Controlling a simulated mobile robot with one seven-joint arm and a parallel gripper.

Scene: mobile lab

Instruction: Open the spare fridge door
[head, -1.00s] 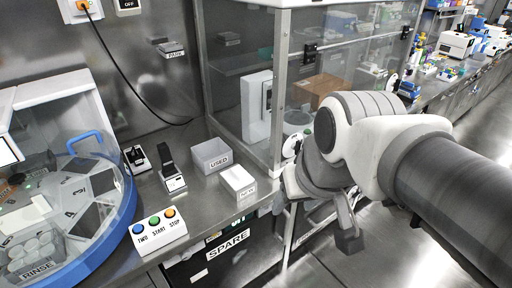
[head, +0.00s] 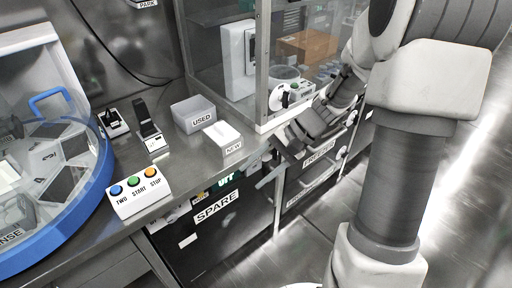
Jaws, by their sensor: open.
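The spare fridge (head: 240,235) is a black front under the steel bench, with a white SPARE label (head: 216,206) near its top edge. Its door looks shut. My gripper (head: 277,166) is open and empty. It points down and left beside the bench's front edge, close to the upper right of the spare fridge front. I cannot tell whether it touches anything. A handle on the fridge cannot be made out clearly.
To the right is another labelled front (head: 318,152). On the bench stand a button box (head: 138,194), a USED bin (head: 193,114), a NEW box (head: 222,135) and a blue-rimmed round machine (head: 85,205). A glass enclosure (head: 220,50) stands behind. The floor in front is clear.

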